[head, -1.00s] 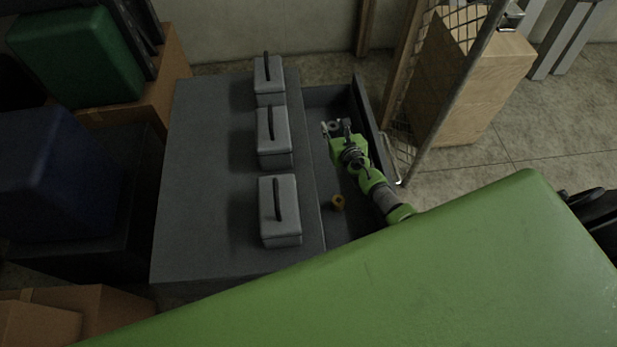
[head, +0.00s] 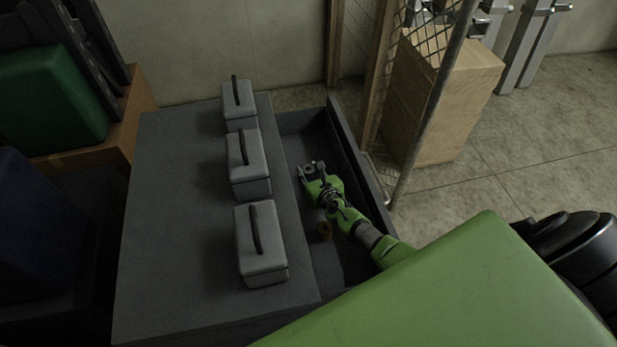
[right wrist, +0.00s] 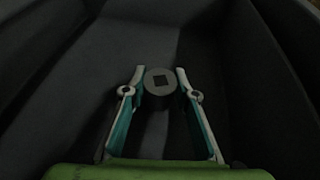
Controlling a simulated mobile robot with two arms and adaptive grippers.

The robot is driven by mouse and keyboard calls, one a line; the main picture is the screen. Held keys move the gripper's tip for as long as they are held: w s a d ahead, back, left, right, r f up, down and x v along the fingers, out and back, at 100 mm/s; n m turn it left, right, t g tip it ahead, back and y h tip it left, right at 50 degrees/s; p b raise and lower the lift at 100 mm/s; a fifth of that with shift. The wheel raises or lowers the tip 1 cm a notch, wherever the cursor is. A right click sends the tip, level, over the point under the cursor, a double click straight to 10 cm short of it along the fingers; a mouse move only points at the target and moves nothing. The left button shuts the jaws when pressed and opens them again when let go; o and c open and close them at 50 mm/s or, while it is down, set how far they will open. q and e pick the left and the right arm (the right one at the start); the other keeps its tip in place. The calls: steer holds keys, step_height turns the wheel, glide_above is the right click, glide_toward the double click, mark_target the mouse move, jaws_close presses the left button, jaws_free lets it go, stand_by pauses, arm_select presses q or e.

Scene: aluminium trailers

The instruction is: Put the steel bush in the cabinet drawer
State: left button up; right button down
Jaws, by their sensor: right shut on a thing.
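Dark drawer walls surround the gripper in the wrist view. I cannot tell whether the bush touches the drawer floor. My left gripper is not in view.
Several grey handled boxes (head: 262,245) stand on the cabinet top (head: 175,220). A mesh panel with a metal post (head: 432,110) and a wooden box (head: 455,110) stand right of the drawer.

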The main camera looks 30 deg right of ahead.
steer(key=shift+w+f, duration=0.15)
steer(key=shift+f, duration=0.35)
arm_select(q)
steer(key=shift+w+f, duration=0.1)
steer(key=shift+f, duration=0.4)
arm_select(e)
steer(key=shift+f+b, duration=0.2)
steer(key=shift+b, duration=0.15)
steer(key=c, duration=1.6)
jaws_free()
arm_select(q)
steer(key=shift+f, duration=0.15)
